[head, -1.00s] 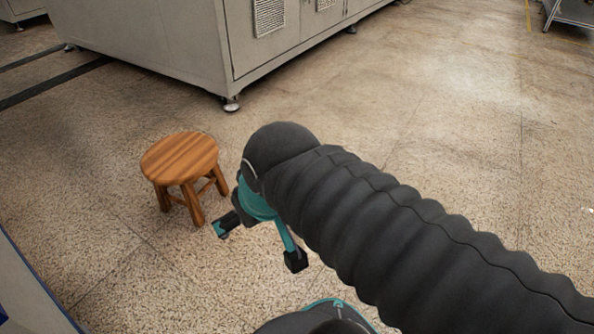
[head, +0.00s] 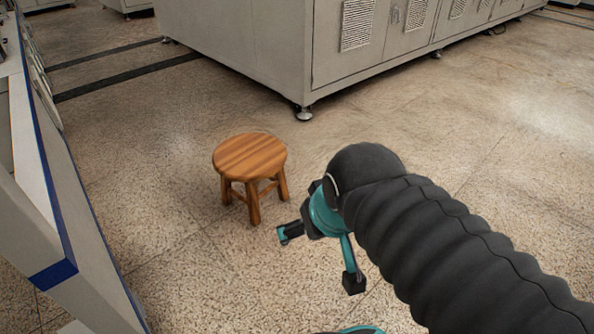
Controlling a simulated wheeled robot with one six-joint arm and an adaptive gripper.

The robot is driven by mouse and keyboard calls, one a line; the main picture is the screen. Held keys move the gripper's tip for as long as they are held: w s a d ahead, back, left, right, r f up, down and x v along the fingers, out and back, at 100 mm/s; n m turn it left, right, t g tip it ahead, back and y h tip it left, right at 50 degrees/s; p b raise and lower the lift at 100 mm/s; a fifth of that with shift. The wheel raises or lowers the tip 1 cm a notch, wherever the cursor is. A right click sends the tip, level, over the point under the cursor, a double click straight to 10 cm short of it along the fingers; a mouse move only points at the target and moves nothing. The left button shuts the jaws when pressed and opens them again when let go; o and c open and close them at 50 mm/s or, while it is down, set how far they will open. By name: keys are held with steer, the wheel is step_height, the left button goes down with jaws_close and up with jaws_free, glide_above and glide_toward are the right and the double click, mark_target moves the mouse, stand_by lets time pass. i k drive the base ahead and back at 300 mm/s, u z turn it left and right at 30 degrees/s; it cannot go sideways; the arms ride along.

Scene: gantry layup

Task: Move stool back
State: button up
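A small round wooden stool (head: 249,157) stands upright on the speckled floor, left of the picture's middle. My gripper (head: 318,258) is to the right of the stool and nearer to me. Its two fingers are spread apart with nothing between them. It is apart from the stool in the picture, with bare floor showing between them. My dark arm sleeve hides part of the gripper's body.
A large grey cabinet (head: 250,50) on levelling feet stands behind the stool. A grey and white structure with a blue edge (head: 62,225) runs along the left side. The floor (head: 180,240) around the stool is clear.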

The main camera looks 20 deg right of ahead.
mark_target(248, 158)
steer(key=k, duration=0.4)
steer(key=z, duration=0.7)
steer(key=i, duration=1.7)
steer(key=u, duration=0.3)
